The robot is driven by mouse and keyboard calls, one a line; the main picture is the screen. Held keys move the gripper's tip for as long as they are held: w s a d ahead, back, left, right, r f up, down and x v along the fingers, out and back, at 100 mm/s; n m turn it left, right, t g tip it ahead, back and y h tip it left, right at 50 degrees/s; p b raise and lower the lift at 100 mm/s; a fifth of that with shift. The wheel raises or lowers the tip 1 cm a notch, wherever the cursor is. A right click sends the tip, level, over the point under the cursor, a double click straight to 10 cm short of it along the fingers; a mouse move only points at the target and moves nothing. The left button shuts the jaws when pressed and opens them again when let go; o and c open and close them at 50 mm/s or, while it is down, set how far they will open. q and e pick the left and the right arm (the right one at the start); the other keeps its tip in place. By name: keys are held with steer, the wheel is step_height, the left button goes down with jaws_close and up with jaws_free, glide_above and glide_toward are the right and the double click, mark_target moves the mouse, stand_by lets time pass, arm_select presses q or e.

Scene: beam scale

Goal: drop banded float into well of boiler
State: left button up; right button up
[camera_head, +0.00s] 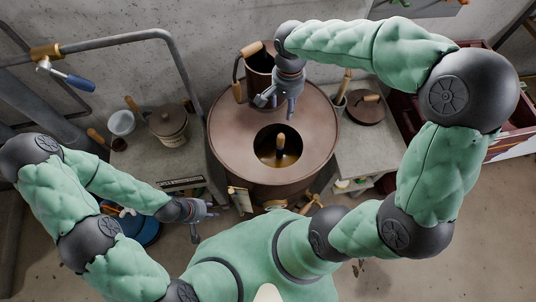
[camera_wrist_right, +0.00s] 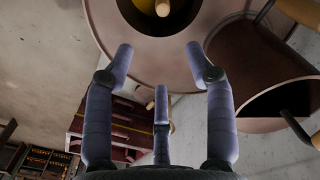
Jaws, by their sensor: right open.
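The boiler (camera_head: 231,138) is a wide brown drum with a round well (camera_head: 265,150) at the middle of its top. A tan float-like piece (camera_head: 281,141) stands roughly upright inside the well, with a dark part below it; I cannot make out bands. Its tan end also shows at the top of the right wrist view (camera_wrist_right: 162,8). My right gripper (camera_head: 279,103) is open and empty above the far part of the boiler top, apart from the tan piece. My left gripper (camera_head: 207,213) looks open and empty, low at the left in front of the boiler.
A brown pot with wooden handles (camera_head: 258,62) stands at the boiler's far edge, close to my right gripper. A lidded pot (camera_head: 168,122) and white cup (camera_head: 121,122) stand on the left counter. A round lid (camera_head: 366,110) lies on the right counter.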

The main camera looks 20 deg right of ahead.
steer(key=shift+r, duration=1.75)
